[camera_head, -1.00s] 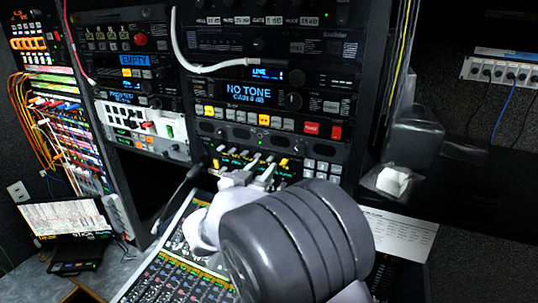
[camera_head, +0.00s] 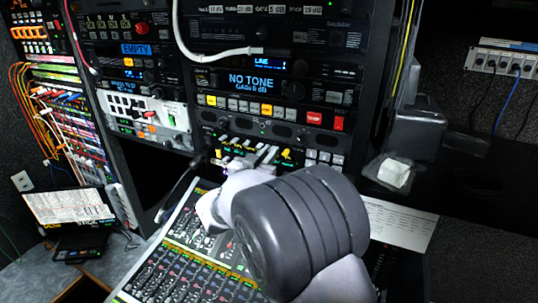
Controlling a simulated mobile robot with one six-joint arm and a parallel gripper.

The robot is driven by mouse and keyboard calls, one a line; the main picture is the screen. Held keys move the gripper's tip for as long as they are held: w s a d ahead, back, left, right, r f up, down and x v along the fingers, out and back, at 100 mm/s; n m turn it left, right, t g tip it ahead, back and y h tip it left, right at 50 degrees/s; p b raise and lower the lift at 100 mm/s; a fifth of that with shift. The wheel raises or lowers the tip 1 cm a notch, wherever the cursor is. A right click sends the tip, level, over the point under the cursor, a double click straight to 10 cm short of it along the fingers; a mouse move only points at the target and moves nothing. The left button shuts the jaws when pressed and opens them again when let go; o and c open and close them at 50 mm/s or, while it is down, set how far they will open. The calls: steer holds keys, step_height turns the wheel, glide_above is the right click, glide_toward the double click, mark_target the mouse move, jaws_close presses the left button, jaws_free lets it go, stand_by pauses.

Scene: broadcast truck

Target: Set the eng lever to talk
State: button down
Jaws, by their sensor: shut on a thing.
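The lever panel (camera_head: 262,152) is a dark strip with a row of small pale levers and yellow caps, low in the rack above the mixing desk. My gripper (camera_head: 236,167) is at the left part of this row, shut on a small lever there. My wrist and the gripper body hide most of that lever. The lever labels are too small to read, so I cannot tell the eng lever's mark or its position.
The mixing desk (camera_head: 178,262) slopes below my arm. A white cable (camera_head: 215,62) crosses the rack above. A white block (camera_head: 394,173) and a paper sheet (camera_head: 402,226) are at the right.

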steer(key=t+b, duration=0.1)
steer(key=b, duration=0.6)
steer(key=f+t+h+b, duration=0.1)
steer(key=t+b, duration=0.1)
steer(key=b, duration=0.4)
steer(key=t+b, duration=0.1)
steer(key=b, duration=0.6)
steer(key=shift+w+f+t+h+b, duration=0.15)
steer(key=shift+f+t+h+b, duration=0.15)
steer(key=shift+f+b, duration=0.05)
steer(key=c, duration=1.4)
jaws_free()
steer(key=shift+c, duration=0.2)
steer(key=b+v, duration=0.4)
steer(key=v, duration=1.3)
steer(key=shift+b, duration=0.35)
steer(key=shift+f, duration=0.15)
